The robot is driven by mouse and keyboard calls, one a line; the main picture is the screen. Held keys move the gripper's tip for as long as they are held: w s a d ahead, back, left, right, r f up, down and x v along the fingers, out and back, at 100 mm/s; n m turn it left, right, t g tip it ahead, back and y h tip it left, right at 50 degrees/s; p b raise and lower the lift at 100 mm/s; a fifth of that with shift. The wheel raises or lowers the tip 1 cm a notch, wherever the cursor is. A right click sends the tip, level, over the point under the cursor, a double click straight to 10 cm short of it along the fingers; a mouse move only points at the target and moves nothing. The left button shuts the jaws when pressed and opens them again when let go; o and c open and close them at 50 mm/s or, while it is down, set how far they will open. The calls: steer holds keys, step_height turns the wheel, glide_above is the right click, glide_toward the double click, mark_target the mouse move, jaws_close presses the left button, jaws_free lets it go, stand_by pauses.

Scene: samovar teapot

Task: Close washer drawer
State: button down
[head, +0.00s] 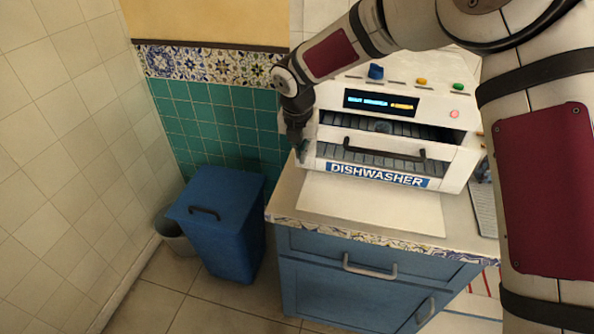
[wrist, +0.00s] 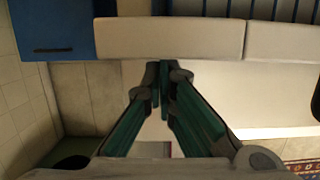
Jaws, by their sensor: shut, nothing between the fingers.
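The white dishwasher (head: 390,100) stands on the counter. Its drawer (head: 325,165), with a dark handle (head: 385,149) and a blue "DISHWASHER" label, is pulled partly out, and the dark rack inside shows. My gripper (head: 301,155) points down at the left end of the drawer front. In the wrist view my gripper (wrist: 163,68) has its green-padded fingers together with nothing between them. The tips are close to a white edge (wrist: 170,38), apparently the drawer's. I cannot tell whether they touch it.
A blue lidded bin (head: 218,222) stands on the floor left of the counter, with a pale bucket (head: 178,240) behind it. The counter top (head: 285,195) in front of the drawer holds only a white sheet (head: 370,205). A tiled wall is at left.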

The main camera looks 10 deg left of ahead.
mark_target(304, 167)
steer(key=shift+w+b, duration=0.75)
steer(key=shift+w, duration=1)
steer(key=shift+s, duration=0.1)
steer(key=shift+s, duration=0.2)
steer(key=s+r, duration=0.6)
steer(key=r, duration=0.3)
steer(key=shift+r, duration=0.4)
